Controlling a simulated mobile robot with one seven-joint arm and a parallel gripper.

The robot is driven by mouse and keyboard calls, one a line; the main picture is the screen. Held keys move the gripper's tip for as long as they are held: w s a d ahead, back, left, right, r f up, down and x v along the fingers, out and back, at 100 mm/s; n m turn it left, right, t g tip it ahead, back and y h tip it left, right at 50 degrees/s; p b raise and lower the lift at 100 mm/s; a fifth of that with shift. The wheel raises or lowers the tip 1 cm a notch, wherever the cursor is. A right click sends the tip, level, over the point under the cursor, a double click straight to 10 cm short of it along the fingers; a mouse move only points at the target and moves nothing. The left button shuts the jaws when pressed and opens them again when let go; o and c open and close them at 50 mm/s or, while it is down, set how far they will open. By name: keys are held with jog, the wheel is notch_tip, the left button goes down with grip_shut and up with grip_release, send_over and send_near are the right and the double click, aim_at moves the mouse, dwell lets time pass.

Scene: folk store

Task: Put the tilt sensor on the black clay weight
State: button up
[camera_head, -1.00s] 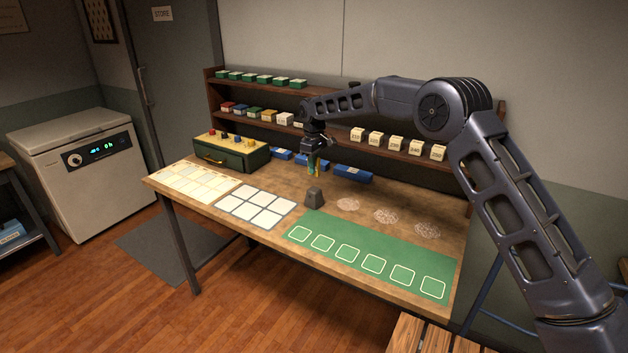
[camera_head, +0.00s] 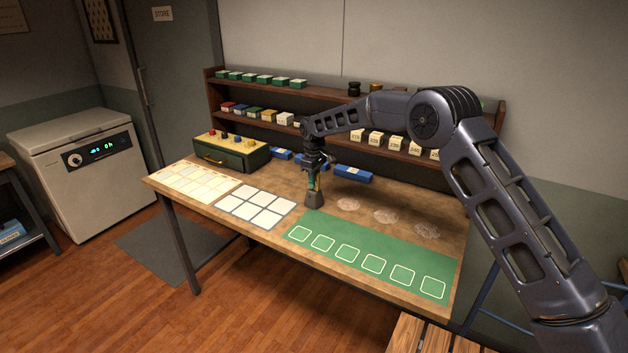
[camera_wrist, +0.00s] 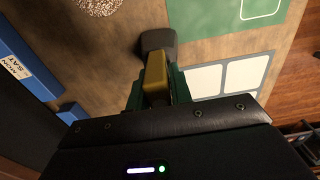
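The black clay weight (camera_head: 314,201), a dark tapered block, stands on the worktable just behind the left end of the green mat. My gripper (camera_head: 314,179) points down right above it. It is shut on a small yellow piece, which I take to be the tilt sensor (camera_wrist: 157,78), between green fingers. In the wrist view the weight (camera_wrist: 160,40) shows just beyond the sensor's far end. The sensor's lower end is at or very near the weight's top; I cannot tell if they touch.
The green mat (camera_head: 365,241) with outlined squares lies in front, with white cards (camera_head: 262,207) to the left. Blue boxes (camera_head: 352,174) stand behind the weight. A green chest (camera_head: 232,156) with several small knobs stands back left. Shelves (camera_head: 270,125) with small boxes line the wall.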

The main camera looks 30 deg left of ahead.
jog(key=o, duration=0.3)
jog(key=shift+r, duration=0.15)
notch_tip(320, 180, up, 12)
jog(key=shift+r, duration=0.1)
dwell(0.3)
